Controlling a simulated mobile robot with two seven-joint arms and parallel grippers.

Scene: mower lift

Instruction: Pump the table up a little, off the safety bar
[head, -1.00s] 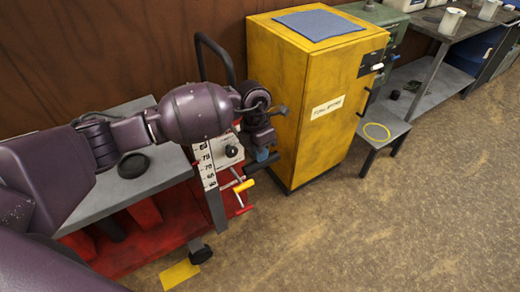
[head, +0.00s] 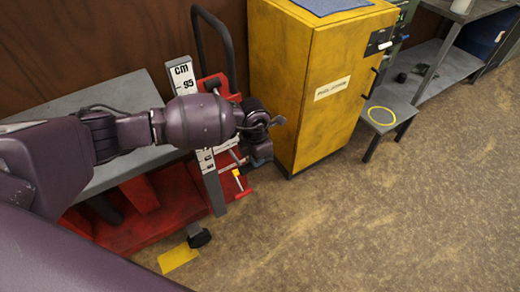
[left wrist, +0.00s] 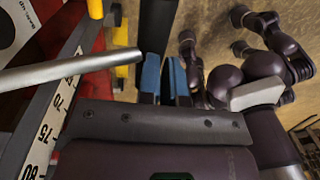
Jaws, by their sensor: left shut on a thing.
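The lift table's grey top (head: 112,97) is above its red base (head: 130,232) at the left of the head view. A centimetre scale (head: 183,77) stands at its end, partly behind my arm. My left gripper (left wrist: 165,77) has its blue fingertips together at a dark bar (left wrist: 158,30), shut on it; the contact is partly hidden. In the head view my left wrist (head: 258,140) is low beside the cabinet. A silver rod (left wrist: 75,69) crosses beside the fingers in the left wrist view. A small yellow grip (head: 236,172) shows below my wrist. I cannot identify the safety bar.
A yellow cabinet (head: 312,95) stands close right of my left wrist. A black push handle (head: 215,40) rises behind the arm. A low grey stand (head: 395,108) with a yellow ring (head: 381,116) is farther right.

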